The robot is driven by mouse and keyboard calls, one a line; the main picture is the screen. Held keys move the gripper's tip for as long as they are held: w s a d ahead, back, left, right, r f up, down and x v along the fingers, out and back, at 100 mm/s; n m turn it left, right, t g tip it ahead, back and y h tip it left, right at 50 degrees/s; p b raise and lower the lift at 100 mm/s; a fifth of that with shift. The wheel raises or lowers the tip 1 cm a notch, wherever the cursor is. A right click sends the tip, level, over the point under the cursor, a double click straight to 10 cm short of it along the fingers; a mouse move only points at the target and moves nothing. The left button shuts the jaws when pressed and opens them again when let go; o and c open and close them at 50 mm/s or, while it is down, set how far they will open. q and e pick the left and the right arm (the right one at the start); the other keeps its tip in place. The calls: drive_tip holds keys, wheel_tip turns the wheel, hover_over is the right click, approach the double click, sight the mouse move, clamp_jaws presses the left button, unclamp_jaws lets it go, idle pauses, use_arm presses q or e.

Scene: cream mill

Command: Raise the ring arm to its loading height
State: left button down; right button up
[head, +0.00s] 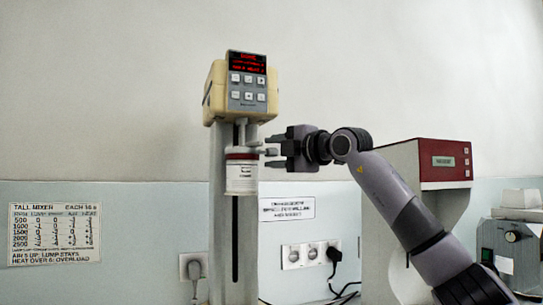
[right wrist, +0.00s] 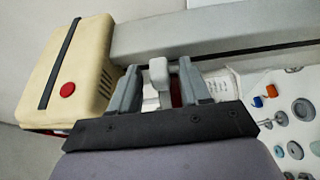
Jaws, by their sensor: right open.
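The tall mixer has a cream head (head: 241,92) with a lit red display on a grey column (head: 221,190). A white jar (head: 241,178) with a dark red band is held at the ring arm (head: 255,152), below the head. The column's dark slot runs on downward below the jar. My right gripper (head: 276,152) is open, just right of the jar, level with the ring arm's small grey knob. In the right wrist view a light grey knob (right wrist: 160,73) sits between the two spread fingers (right wrist: 158,86); contact cannot be told. My left gripper is not in view.
A red and white machine (head: 443,162) stands to the right behind my right arm. A grey box with a dial (head: 511,237) is at the far right. Wall sockets (head: 312,254) with cables and a printed chart (head: 54,235) are on the wall. Space left of the mixer is clear.

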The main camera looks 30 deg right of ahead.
drive_tip(key=s, duration=0.2)
drive_tip(key=s+b, duration=0.1)
drive_tip(key=s+d, duration=0.1)
drive_tip(key=s, duration=0.1)
drive_tip(key=shift+s+b, duration=0.3)
